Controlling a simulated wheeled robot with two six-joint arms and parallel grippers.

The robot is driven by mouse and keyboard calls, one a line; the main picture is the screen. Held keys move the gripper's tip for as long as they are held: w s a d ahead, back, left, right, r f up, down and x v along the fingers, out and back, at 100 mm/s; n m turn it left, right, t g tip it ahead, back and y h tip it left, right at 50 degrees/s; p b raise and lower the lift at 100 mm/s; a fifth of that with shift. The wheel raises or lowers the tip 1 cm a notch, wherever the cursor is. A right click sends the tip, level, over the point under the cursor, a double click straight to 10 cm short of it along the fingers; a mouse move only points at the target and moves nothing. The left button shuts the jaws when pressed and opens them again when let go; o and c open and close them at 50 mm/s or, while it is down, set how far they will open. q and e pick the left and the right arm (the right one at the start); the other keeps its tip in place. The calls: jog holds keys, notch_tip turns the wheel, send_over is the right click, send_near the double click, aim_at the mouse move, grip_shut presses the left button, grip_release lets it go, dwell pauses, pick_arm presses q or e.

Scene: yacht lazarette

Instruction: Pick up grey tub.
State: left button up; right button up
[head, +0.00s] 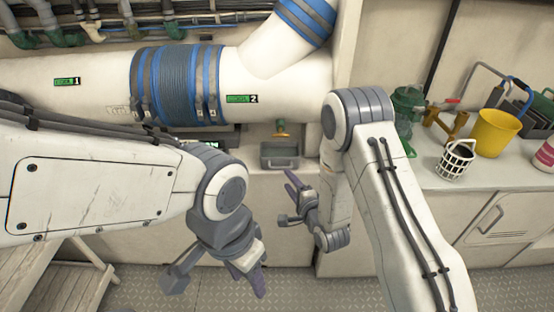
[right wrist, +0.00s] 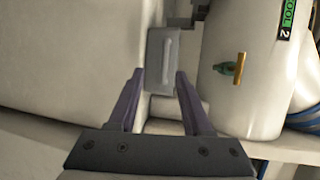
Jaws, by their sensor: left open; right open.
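The grey tub (head: 280,154) is a small open box on the pale ledge below the large white pipe, under a small green and brass valve. In the right wrist view the tub (right wrist: 163,58) lies straight ahead, in line with the gap between my fingers. My right gripper (head: 290,203) is open and empty, in front of and below the tub in the head view, apart from it as far as I can tell. My left gripper (head: 214,285) is open and empty, low in the head view, well away from the tub.
The valve (head: 281,129) is close above the tub. On the right counter stand a yellow bucket (head: 497,132), a white basket (head: 455,160) and a green lantern-like container (head: 407,110). Wooden steps (head: 75,285) are at lower left.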

aim_at(281, 168)
jog(key=x, duration=0.2)
jog(key=r+x, duration=0.1)
jog(key=x, duration=0.1)
jog(key=shift+w, duration=0.2)
jog(key=shift+w+a+f, duration=0.2)
jog(key=shift+w+a, duration=0.1)
jog(key=shift+w, duration=0.25)
grip_shut()
dwell(0.8)
